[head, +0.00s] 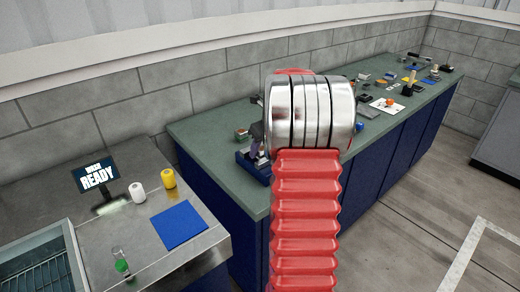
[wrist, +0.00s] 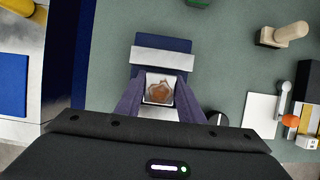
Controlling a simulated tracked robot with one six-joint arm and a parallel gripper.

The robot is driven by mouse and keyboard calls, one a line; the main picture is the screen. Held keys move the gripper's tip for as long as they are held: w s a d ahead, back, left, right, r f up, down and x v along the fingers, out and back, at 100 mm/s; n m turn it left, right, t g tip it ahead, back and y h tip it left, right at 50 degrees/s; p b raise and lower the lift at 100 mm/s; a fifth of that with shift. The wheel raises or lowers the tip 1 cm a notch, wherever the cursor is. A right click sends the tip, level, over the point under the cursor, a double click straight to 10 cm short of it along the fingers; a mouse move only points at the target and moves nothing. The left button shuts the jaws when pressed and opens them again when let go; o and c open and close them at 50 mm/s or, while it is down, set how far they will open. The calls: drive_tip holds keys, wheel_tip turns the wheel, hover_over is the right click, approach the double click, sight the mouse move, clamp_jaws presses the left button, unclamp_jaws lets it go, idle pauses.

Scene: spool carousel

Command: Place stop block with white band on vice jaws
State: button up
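The vice (wrist: 163,58) shows in the wrist view as a dark blue body with a pale metal jaw bar across it. It also shows in the head view (head: 248,166) at the near left end of the green bench, partly covered by my arm. My gripper (wrist: 159,84) points down over the vice. A small block (wrist: 158,90) with white edges and a brown patch fills the gap between its fingers, which seem to touch its sides. Whether the block touches the vice is unclear.
The green bench top (head: 206,127) is clear left of the vice. Farther along lie a white sheet (wrist: 260,112), an orange knob (wrist: 291,120) and a beige-handled tool (wrist: 288,34). A steel counter holds a READY screen (head: 97,177), two spools and a blue mat (head: 179,224).

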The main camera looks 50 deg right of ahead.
drive_tip(key=o, duration=0.4)
drive_tip(key=shift+o, duration=0.2)
drive_tip(key=shift+r, duration=0.1)
drive_tip(key=v, duration=1.2)
drive_tip(key=shift+a, duration=0.1)
